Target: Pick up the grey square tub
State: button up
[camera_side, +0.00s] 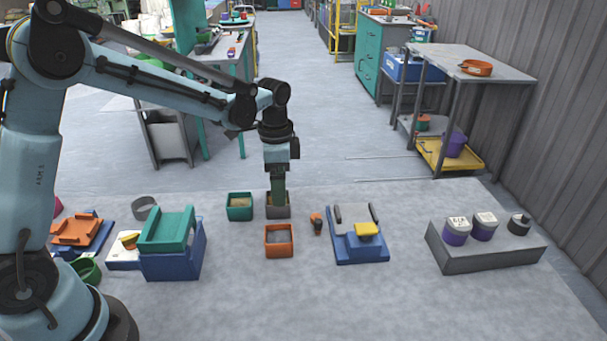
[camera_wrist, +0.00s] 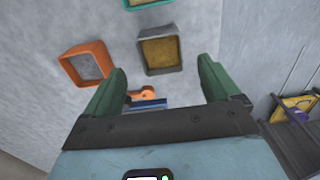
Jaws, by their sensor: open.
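The grey square tub (camera_side: 278,213) stands on the pale work surface and holds brownish powder. In the wrist view the tub (camera_wrist: 163,71) lies just ahead of the fingertips, roughly centred between them. My gripper (camera_side: 278,199) points down at the tub in the side view, its fingers overlapping the tub's top edge there. In the wrist view my gripper (camera_wrist: 163,66) has its two green fingers spread wide with nothing between them. I cannot tell whether the fingers touch the tub.
A green tub (camera_side: 239,208) stands close on the left and an orange tub (camera_side: 279,250) in front. A small orange-and-dark object (camera_side: 316,224) and a blue stand (camera_side: 360,250) are to the right. A grey block with jars (camera_side: 485,258) is farther right, with free surface before it.

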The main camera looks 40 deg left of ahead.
jog(key=shift+s+a+f, duration=0.1)
jog(key=shift+f, duration=1.25)
jog(key=shift+a+f, duration=0.1)
jog(key=shift+f, duration=1.2)
jog(key=c, duration=1.1)
